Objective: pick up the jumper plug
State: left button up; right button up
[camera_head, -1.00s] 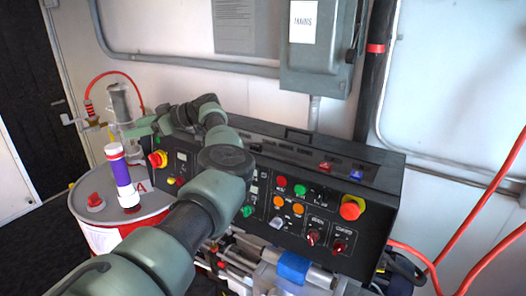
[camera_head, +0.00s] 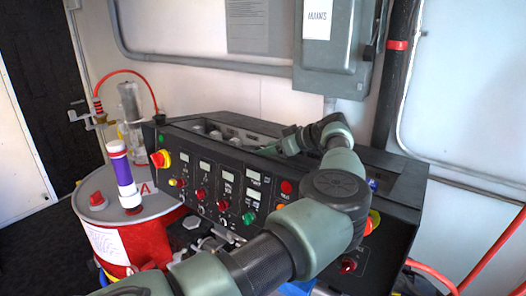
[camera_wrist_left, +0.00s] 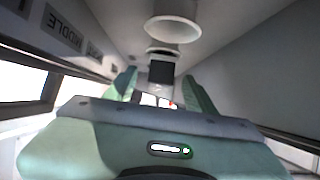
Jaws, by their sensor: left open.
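I cannot clearly make out the jumper plug in either view. A small blue piece (camera_head: 372,184) shows on the right part of the black console's top, beside my left arm. My left gripper (camera_head: 272,149) is over the console's long top recess, pointing left. In the left wrist view its two green fingers (camera_wrist_left: 160,88) stand apart, with nothing seen held between them. A dark square piece (camera_wrist_left: 161,72) shows beyond and between the fingers; I cannot tell what it is. A tiny red spot (camera_wrist_left: 171,104) shows there too. My right gripper is out of view.
The black console (camera_head: 228,185) has buttons on its front and pale cylinders (camera_head: 215,134) in its top recess. A white cylinder (camera_wrist_left: 172,27) is close above the fingers in the wrist view. A red drum (camera_head: 145,240) with a purple-and-white tube (camera_head: 124,180) stands left.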

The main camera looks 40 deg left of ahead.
pick_arm(q)
jog(key=shift+a+f, duration=0.1)
jog(key=shift+a, duration=0.2)
jog(key=p+x, duration=0.3)
jog(key=x, duration=0.2)
jog(key=shift+s+d+f, duration=0.1)
jog(key=shift+d+f, duration=0.05)
jog(key=shift+f, duration=0.2)
jog(key=shift+r, duration=0.1)
jog(key=c, duration=0.4)
grip_shut()
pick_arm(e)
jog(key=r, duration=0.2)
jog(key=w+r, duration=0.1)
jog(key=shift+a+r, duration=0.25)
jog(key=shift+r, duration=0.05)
